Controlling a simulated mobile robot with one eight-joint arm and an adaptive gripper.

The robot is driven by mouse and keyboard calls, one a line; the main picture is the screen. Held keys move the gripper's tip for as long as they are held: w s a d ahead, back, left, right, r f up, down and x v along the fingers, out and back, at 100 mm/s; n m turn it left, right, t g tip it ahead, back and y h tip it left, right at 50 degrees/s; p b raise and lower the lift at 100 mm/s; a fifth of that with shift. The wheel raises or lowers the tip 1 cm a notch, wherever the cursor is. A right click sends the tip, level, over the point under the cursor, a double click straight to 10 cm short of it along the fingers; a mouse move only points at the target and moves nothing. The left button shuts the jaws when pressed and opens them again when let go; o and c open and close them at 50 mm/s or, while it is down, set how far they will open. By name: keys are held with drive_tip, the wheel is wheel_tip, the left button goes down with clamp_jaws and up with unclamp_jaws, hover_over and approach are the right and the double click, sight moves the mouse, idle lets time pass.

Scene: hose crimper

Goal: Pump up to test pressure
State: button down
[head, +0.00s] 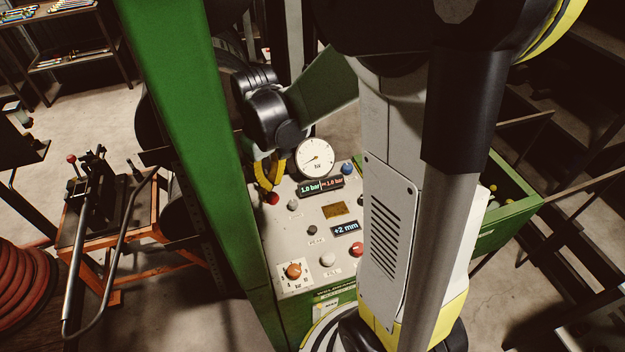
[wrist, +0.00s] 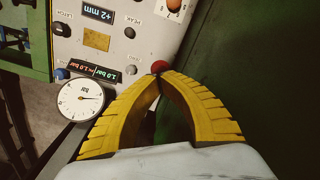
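The sloped grey control panel (head: 300,215) stands in the middle of the head view. It carries a round white gauge (head: 315,157) marked bar, a display (head: 321,186) with green and red figures reading about 1.0 bar, and a +2 mm display (head: 346,228). The gauge also shows in the wrist view (wrist: 82,101), its needle low on the scale. A red knob (head: 272,198) sits at the panel's left edge. My gripper (wrist: 158,78) has its yellow fingers together at the tips, right at the red knob (wrist: 158,66). I cannot tell whether they touch it.
The panel also has an orange dial (head: 294,270), a red button (head: 327,250), a blue knob (head: 347,168) and small grey buttons. A green column (head: 190,130) rises left of it. An orange-framed bench (head: 110,215) and a red hose coil (head: 25,285) lie further left.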

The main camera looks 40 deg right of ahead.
drive_tip(key=shift+f, duration=0.1)
idle(0.7)
wheel_tip(320, 180, down, 12)
drive_tip(key=s+b, duration=0.2)
drive_tip(key=b, duration=0.9)
drive_tip(key=r+p, duration=0.3)
drive_tip(key=r, duration=0.1)
drive_tip(key=w+r+p, duration=0.1)
drive_tip(key=r+p, duration=0.2)
drive_tip(key=r, duration=0.1)
drive_tip(key=w+r+p, duration=0.1)
drive_tip(key=r+p, duration=0.2)
drive_tip(key=r, duration=0.1)
drive_tip(key=shift+r+p, duration=0.2)
drive_tip(key=shift+p, duration=0.2)
drive_tip(key=shift+f, duration=0.1)
wheel_tip(320, 180, down, 13)
drive_tip(key=s+b, duration=0.2)
drive_tip(key=b, duration=0.9)
drive_tip(key=r+p, duration=0.3)
drive_tip(key=r, duration=0.1)
drive_tip(key=w+r+p, duration=0.1)
drive_tip(key=r+p, duration=0.2)
drive_tip(key=r, duration=0.2)
drive_tip(key=w+r+p, duration=0.1)
drive_tip(key=r+p, duration=0.3)
drive_tip(key=shift+r, duration=0.15)
drive_tip(key=shift+s, duration=0.1)
idle(0.4)
